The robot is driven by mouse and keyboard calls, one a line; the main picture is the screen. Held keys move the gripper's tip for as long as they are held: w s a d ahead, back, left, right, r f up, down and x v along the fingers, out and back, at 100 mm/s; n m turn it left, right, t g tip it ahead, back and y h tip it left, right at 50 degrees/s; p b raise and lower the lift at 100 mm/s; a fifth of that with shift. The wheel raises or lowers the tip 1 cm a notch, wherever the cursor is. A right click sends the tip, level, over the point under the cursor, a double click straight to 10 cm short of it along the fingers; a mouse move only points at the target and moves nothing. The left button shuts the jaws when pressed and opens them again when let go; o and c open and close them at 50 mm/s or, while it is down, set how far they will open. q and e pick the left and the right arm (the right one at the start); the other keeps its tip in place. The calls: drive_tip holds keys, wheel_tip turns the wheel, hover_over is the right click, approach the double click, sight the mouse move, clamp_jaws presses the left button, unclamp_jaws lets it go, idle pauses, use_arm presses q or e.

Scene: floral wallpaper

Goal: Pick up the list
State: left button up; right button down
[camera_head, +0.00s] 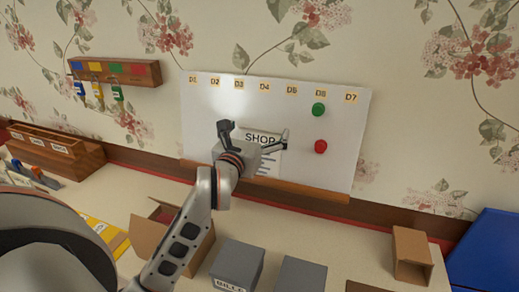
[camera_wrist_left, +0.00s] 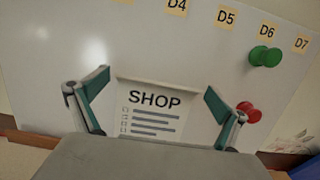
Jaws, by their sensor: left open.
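The list (camera_head: 269,168) is a pale sheet headed SHOP with several lines below. It is on the white board (camera_head: 211,110), low in the middle, and partly hidden by my left gripper (camera_head: 256,134) in the head view. In the left wrist view the list (camera_wrist_left: 150,112) lies between the two spread fingers of my left gripper (camera_wrist_left: 155,103), its lower part hidden by the gripper body. The left gripper is open and faces the board. I cannot tell if its fingers touch the sheet. My right gripper is not in view.
Green (camera_head: 319,109) and red (camera_head: 321,147) pins are on the board, right of the list. A wooden ledge (camera_head: 310,191) runs below it. Grey boxes (camera_head: 238,262), an open cardboard box (camera_head: 147,235) and a small brown box (camera_head: 411,255) stand on the table. A key rack (camera_head: 140,72) hangs left.

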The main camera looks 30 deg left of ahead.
use_arm(q)
drive_tip(key=shift+w, duration=0.1)
drive_tip(key=c, duration=0.8)
